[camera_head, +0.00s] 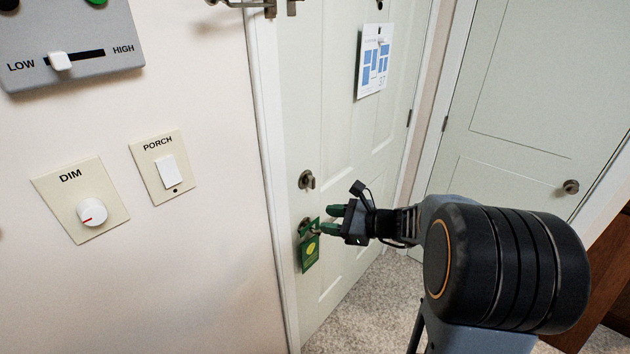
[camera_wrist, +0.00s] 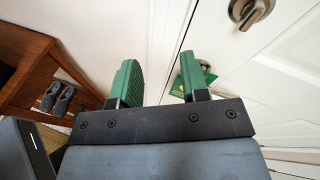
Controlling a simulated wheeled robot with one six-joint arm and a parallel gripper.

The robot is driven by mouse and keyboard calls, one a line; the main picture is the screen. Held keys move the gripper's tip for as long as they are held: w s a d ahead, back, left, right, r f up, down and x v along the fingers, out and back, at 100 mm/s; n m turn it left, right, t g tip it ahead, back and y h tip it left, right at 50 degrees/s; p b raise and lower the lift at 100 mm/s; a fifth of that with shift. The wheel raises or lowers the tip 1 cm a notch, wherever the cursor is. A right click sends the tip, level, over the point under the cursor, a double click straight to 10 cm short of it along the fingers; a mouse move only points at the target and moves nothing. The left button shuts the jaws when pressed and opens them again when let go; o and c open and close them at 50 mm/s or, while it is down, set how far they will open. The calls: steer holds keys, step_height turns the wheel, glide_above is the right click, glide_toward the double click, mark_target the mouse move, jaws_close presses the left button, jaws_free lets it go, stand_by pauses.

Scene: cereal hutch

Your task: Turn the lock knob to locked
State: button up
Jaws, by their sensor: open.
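In the wrist view the lock knob (camera_wrist: 250,10) shows at the top right, partly cut by the frame edge. My gripper (camera_head: 334,219) is open, its green fingers pointing left, below and a little right of the knob and apart from it. In the wrist view my gripper (camera_wrist: 157,78) has empty space between its fingers. The door handle (camera_head: 307,227) below the knob is partly hidden by the fingers and a green hanger tag.
The green tag (camera_head: 310,252) hangs from the handle close to my fingers. A paper calendar (camera_head: 374,62) hangs higher on the door. A dimmer plate (camera_head: 80,200) and a porch switch (camera_head: 163,167) are on the left wall. A wooden shelf with slippers (camera_wrist: 58,98) stands at left.

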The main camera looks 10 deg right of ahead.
mark_target(315, 181)
steer(key=w+d+m+t+h, duration=0.1)
steer(key=w+d+m+t, duration=0.4)
steer(key=d+m, duration=0.15)
steer(key=shift+t, duration=0.3)
steer(key=x, duration=0.4)
steer(key=p+x, duration=0.1)
steer(key=x, duration=0.3)
steer(key=p+x, duration=0.1)
steer(key=x, duration=0.4)
steer(key=shift+w+d+r, duration=0.1)
steer(key=shift+d+r, duration=0.15)
steer(key=shift+r, duration=0.05)
steer(key=shift+c, duration=0.2)
